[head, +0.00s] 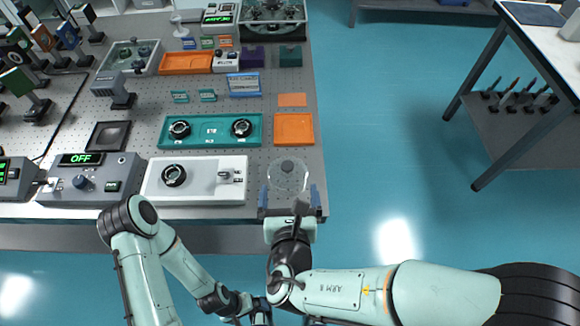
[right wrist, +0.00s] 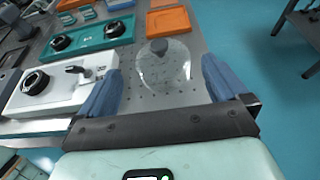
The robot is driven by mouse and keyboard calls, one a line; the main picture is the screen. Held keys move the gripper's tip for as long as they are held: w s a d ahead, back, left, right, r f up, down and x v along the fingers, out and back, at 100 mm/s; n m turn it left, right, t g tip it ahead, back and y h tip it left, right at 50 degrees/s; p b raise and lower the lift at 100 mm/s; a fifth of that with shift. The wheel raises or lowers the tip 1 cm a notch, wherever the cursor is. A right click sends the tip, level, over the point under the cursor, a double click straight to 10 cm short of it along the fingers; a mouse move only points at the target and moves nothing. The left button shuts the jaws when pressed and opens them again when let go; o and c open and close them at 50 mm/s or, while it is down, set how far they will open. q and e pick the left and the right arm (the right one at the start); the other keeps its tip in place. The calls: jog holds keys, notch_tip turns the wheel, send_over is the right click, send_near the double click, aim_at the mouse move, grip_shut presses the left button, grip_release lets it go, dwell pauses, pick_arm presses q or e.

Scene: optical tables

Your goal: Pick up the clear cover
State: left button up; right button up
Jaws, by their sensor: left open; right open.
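The clear cover (head: 288,178) is a round see-through dome with a grey knob on top. It stands on the perforated table top near the front right corner, and it also shows in the right wrist view (right wrist: 163,72). My right gripper (head: 289,188) is open, its two blue fingers pointing toward the cover. In the right wrist view the fingers (right wrist: 160,68) lie left and right of the cover, with a gap on both sides. I cannot tell their exact height against it. My left gripper (head: 262,317) is open and empty at the bottom edge, below the table front and partly cut off.
A white tray with a black ring mount (head: 197,182) stands left of the cover. An orange tray (head: 294,129) lies behind it, and a teal tray (head: 211,131) behind the white one. A grey control box (head: 92,181) reads OFF.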

aim_at(288, 168)
jog(key=x, duration=0.6)
jog(key=shift+a+f+b, duration=0.1)
jog(key=shift+f+b, duration=0.05)
jog(key=shift+b, duration=0.25)
jog(key=shift+b+x, duration=0.4)
jog(key=shift+x, duration=2.8)
